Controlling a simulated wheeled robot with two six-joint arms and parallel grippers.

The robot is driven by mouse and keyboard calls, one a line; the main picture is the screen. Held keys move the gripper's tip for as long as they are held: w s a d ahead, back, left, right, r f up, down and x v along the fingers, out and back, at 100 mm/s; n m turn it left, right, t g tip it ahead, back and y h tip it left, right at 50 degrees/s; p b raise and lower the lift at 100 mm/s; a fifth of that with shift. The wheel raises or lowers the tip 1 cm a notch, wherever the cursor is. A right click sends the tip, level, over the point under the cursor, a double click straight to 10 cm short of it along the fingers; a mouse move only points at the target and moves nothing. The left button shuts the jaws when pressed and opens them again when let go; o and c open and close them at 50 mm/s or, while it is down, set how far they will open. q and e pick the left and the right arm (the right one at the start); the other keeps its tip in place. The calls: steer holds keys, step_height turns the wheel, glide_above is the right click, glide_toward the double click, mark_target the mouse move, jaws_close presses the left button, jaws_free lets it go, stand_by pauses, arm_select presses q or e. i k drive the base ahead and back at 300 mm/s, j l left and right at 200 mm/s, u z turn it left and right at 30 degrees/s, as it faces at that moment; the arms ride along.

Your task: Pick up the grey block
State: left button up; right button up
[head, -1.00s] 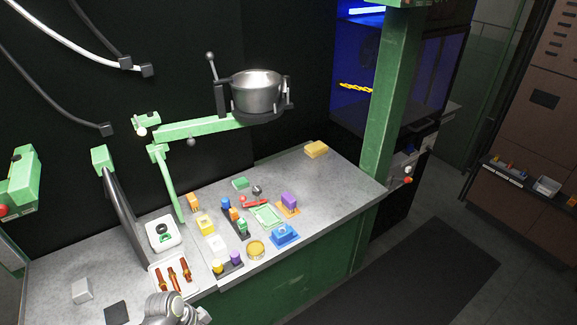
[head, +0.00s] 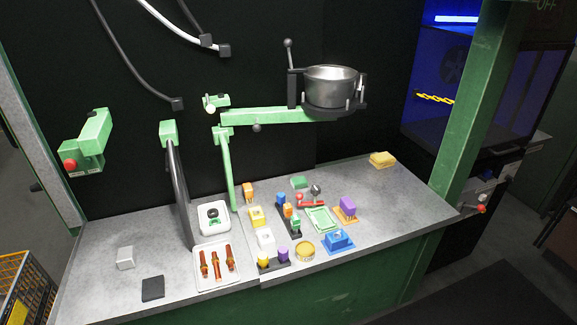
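The grey block (head: 125,257) sits on the left part of the grey worktop in the head view, behind and left of a dark flat square (head: 153,288). It stands apart from the other things, with bare worktop around it. Neither of my grippers shows in the head view now.
A white tray (head: 236,276) with brown pieces lies right of the block. A dark curved post (head: 180,190) rises behind. A green arm (head: 270,116) carries a metal pot (head: 332,88). Several coloured blocks fill the middle. A yellow crate (head: 12,290) stands at lower left.

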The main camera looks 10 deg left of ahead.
mark_target(126, 255)
steer(key=i+l+u, duration=0.25)
steer(key=i+l, duration=0.3)
steer(key=u, duration=1.9)
